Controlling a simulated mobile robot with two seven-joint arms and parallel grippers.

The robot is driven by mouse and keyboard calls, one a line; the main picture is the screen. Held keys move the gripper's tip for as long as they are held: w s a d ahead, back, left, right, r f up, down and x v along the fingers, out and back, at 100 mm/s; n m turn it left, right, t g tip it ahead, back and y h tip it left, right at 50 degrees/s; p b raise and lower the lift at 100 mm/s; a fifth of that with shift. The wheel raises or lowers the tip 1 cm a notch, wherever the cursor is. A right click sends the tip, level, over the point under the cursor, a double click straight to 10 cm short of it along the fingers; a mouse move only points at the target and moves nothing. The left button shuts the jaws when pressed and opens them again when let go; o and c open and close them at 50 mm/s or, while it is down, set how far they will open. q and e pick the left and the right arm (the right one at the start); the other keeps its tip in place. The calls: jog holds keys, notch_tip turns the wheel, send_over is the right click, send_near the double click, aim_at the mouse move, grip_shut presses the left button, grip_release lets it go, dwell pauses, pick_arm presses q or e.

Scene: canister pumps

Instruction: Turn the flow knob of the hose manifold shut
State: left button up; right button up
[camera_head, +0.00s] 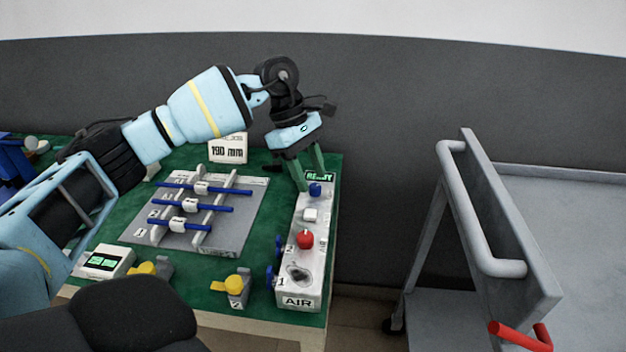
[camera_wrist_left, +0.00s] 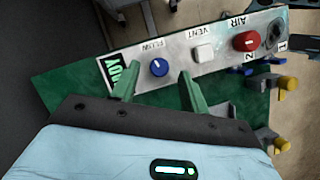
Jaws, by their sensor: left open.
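The hose manifold (camera_head: 308,260) is a long pale grey block along the right edge of the green table. Its flow knob (camera_head: 315,190) is a small blue round knob near the far end, by a lit display reading READY. In the left wrist view the flow knob (camera_wrist_left: 159,67) shows a white pointer mark beside the word FLOW. My left gripper (camera_head: 309,183) is open above that far end, with its green fingers pointing down. In the wrist view its fingertips (camera_wrist_left: 157,80) lie on either side of the knob, and I see no contact. My right gripper is not in view.
A white vent button (camera_head: 310,215) and a red knob (camera_head: 305,239) sit nearer on the manifold. A grey rack with blue rods (camera_head: 247,228) is to its left, with a yellow-handled part (camera_head: 234,285) nearer. A grey cart (camera_head: 500,230) stands right, beyond a gap.

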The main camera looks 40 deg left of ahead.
pick_arm(q)
jog(key=shift+x, duration=1.05)
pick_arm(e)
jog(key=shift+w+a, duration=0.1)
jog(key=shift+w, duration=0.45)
pick_arm(q)
grip_shut()
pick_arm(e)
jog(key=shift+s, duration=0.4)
pick_arm(q)
jog(key=shift+n, duration=0.3)
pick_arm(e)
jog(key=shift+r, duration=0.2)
